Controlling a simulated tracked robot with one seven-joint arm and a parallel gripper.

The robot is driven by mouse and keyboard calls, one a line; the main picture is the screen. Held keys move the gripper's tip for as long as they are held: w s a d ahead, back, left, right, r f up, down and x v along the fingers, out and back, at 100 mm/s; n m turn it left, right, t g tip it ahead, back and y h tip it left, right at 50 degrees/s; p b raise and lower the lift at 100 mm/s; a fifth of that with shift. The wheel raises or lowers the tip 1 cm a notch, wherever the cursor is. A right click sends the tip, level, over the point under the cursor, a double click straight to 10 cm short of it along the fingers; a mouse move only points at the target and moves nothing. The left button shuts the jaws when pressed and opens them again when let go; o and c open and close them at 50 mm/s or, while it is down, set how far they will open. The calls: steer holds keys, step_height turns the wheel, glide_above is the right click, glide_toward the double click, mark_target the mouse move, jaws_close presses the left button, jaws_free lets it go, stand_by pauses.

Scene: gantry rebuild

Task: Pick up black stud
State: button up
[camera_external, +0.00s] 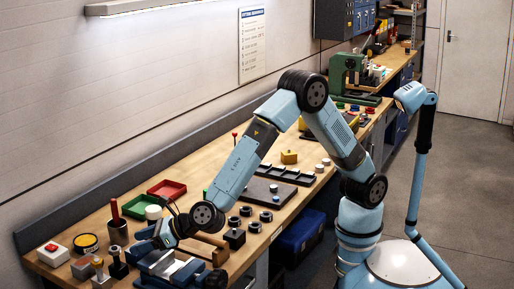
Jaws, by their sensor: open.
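A small black stud-like piece (118,263) with a round top stands upright near the front left of the wooden bench, beside a similar brass-coloured piece (98,268). I cannot tell for sure which is the black stud. My gripper (150,236) is open, low over the bench above the blue vise and right of the black stud-like piece. Its fingertips are small and partly hard to make out. I see nothing held in it.
A blue vise (170,268) sits at the bench's front edge. A dark cup (117,233) with a red-handled tool, a red button box (53,254), a green tray (139,207) and a red tray (167,189) stand near. Several dark round parts lie to the right.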

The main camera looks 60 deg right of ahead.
mark_target(112, 250)
steer(key=shift+x, duration=5.7)
steer(key=shift+w+r, duration=0.1)
steer(key=shift+r, duration=0.1)
jaws_close()
